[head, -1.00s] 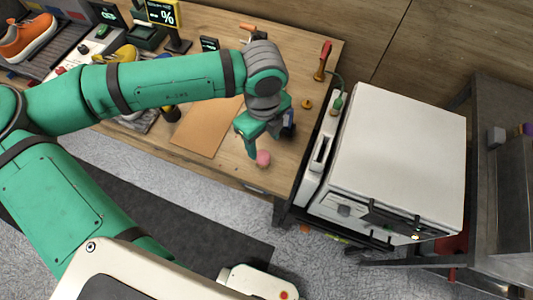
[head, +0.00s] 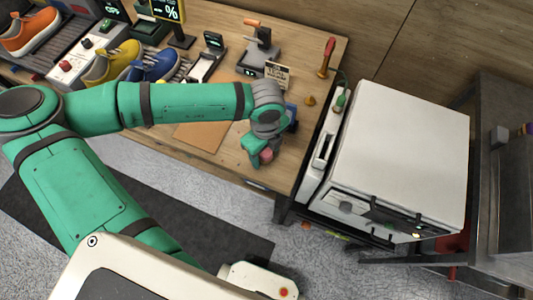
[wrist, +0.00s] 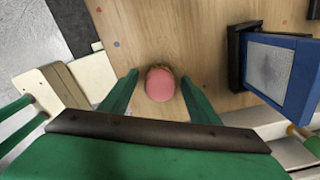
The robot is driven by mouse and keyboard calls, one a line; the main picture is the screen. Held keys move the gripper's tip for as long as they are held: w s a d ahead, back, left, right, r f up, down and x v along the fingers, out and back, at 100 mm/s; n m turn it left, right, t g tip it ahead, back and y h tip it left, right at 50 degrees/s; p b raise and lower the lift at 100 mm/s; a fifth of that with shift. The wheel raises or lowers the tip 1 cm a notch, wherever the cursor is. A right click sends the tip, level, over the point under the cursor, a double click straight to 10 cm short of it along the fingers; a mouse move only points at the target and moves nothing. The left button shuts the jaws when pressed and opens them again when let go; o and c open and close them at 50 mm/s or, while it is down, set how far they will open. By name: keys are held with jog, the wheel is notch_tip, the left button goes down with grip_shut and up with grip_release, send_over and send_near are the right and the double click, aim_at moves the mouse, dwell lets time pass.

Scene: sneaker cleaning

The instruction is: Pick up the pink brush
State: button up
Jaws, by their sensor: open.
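The pink brush (wrist: 160,85) shows as a rounded pink top with a thin brown edge, on the wooden table. In the wrist view it lies between the two green fingers of my gripper (wrist: 158,79), with a small gap on each side. In the head view the brush (head: 266,155) is partly hidden by my gripper (head: 259,152), which is low over the table's front right part. My gripper is open and holds nothing.
A blue device with a grey screen (wrist: 284,72) stands right of the brush. A brown mat (head: 200,137) lies to the left. A white cabinet (head: 400,150) stands beyond the table's right edge. Sneakers (head: 155,65) and a small sign (head: 277,75) are farther back.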

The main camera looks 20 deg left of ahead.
jog(key=shift+c, duration=0.4)
jog(key=c, duration=1.1)
jog(key=shift+o, duration=0.2)
jog(key=shift+a, duration=0.1)
